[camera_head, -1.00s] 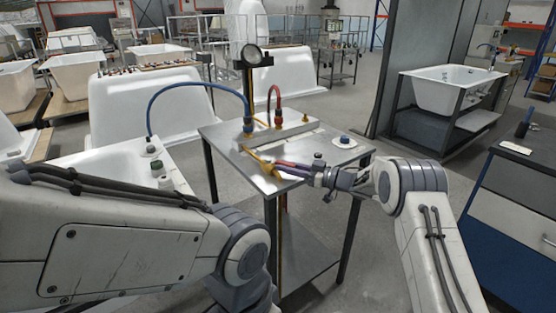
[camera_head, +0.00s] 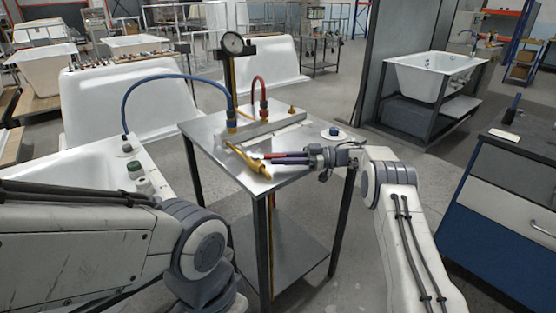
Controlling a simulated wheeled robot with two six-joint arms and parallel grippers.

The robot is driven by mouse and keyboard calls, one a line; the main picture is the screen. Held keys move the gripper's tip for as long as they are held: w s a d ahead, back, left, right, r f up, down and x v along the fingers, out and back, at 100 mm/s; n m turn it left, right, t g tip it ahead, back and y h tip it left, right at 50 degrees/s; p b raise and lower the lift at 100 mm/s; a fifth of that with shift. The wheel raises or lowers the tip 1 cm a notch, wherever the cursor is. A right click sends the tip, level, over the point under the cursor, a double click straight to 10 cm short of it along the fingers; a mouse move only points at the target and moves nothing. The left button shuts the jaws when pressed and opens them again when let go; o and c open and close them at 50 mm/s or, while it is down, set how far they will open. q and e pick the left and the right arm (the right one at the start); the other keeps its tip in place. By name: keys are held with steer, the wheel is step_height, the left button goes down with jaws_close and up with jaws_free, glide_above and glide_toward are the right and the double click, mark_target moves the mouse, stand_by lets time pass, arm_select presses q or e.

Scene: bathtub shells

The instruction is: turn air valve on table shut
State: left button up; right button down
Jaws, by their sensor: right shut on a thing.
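The air valve (camera_head: 249,162) is a yellow fitting lying along the near part of the metal table (camera_head: 274,184). My right gripper (camera_head: 270,158) reaches in from the right, low over the tabletop. Its dark fingers lie nearly level and are shut on the valve's handle, with a bit of red showing at the fingertips. The fingers hide most of the handle, so its exact angle is hard to tell. My left arm fills the lower left, and its gripper is out of view.
A gauge (camera_head: 233,43) stands on a post at the table's back. A blue hose (camera_head: 170,80) arches left to a white tub, and a red hose (camera_head: 257,82) loops behind the valve. A blue knob (camera_head: 333,132) sits on the right. A blue cabinet (camera_head: 492,232) stands further right.

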steer(key=shift+a, duration=0.2)
steer(key=c, duration=0.7)
jaws_free()
steer(key=shift+a, duration=0.2)
steer(key=shift+d, duration=0.15)
steer(key=d, duration=0.7)
steer(key=d+b, duration=0.1)
steer(key=d, duration=0.2)
steer(key=shift+s+d, duration=0.2)
steer(key=shift+s, duration=0.05)
